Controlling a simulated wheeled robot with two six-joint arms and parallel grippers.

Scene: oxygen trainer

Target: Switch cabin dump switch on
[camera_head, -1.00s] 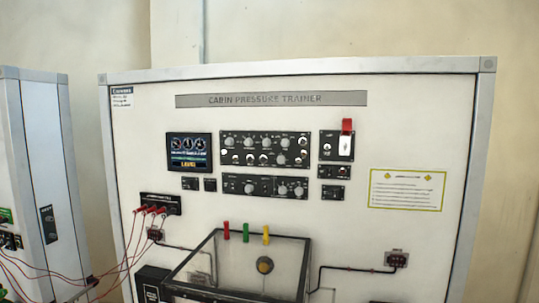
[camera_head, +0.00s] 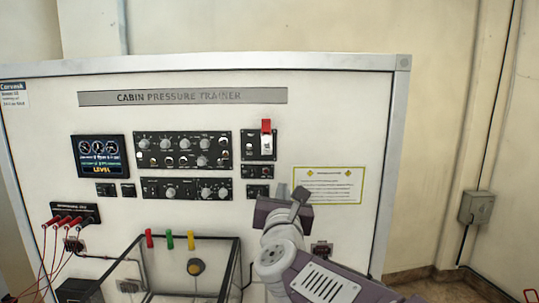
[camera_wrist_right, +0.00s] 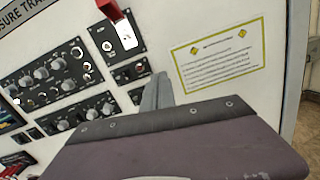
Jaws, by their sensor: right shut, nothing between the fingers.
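The cabin pressure trainer panel (camera_head: 340,100) stands upright in front of me. A small black switch panel (camera_head: 258,146) with a raised red guard (camera_head: 266,126) and a white plate sits at its upper right. It also shows in the right wrist view (camera_wrist_right: 108,42), with a small toggle left of the white plate. I cannot read which switch is the cabin dump switch. My right gripper (camera_head: 300,193) is shut and empty, below and right of the guarded switch, apart from it. In the right wrist view its fingers (camera_wrist_right: 157,92) point up the panel. My left gripper is out of view.
Several knob and toggle panels (camera_head: 183,150) and a display (camera_head: 100,157) lie left of the guarded switch. A yellow-bordered notice (camera_head: 329,185) is to the right. A clear box (camera_head: 240,255) with coloured pegs juts out below. Red cables hang at lower left.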

